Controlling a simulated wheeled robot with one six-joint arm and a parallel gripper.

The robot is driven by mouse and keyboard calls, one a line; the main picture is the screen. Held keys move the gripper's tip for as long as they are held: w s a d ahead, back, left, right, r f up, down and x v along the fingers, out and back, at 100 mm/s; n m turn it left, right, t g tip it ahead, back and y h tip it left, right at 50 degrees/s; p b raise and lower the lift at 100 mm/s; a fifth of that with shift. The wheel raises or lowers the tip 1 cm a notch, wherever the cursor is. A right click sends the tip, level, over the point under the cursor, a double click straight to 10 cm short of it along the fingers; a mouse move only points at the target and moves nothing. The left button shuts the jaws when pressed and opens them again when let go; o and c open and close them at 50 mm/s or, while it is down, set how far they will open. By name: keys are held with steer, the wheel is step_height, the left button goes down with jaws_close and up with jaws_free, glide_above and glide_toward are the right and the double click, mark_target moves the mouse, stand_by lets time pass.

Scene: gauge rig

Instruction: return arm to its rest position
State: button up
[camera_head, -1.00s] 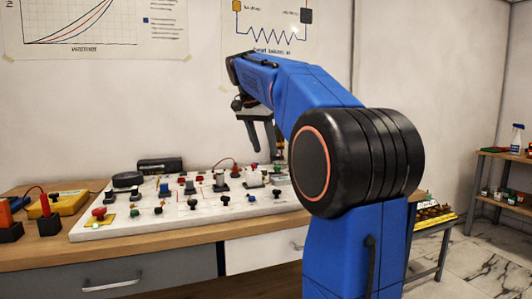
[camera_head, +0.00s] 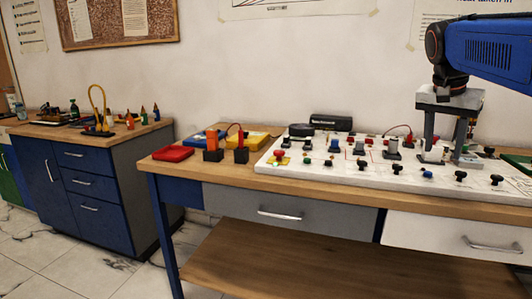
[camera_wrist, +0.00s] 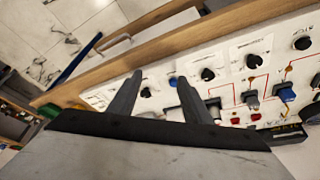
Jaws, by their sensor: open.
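My arm (camera_head: 490,45) is blue and reaches in from the upper right of the head view. My gripper (camera_head: 445,155) points down over the right part of a white board (camera_head: 395,178). Its two dark fingers are apart. In the wrist view my gripper (camera_wrist: 160,80) is open, with nothing held between the fingers. Board knobs and red printed lines show beyond the fingertips there. The exact height of the fingertips above the board is hard to tell.
The board carries several knobs and terminals on a wooden bench (camera_head: 225,178) with drawers. A red box (camera_head: 173,153), a yellow device (camera_head: 252,139) and a black case (camera_head: 330,122) stand near it. A second bench (camera_head: 95,131) is at the left, with open floor between.

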steer(key=s+a+f+n+y, duration=0.1)
steer(key=s+a+f+n, duration=0.2)
steer(key=s+a+f, duration=0.2)
steer(key=s+a+f+n+t+y, duration=0.1)
steer(key=s+a+f+n, duration=0.3)
steer(key=s+f, duration=0.6)
steer(key=s+a+f+n+t+y, duration=0.1)
steer(key=s+a+f+n, duration=0.2)
steer(key=s+a+f, duration=0.4)
step_height(320, 180, down, 6)
steer(key=shift+s, duration=0.2)
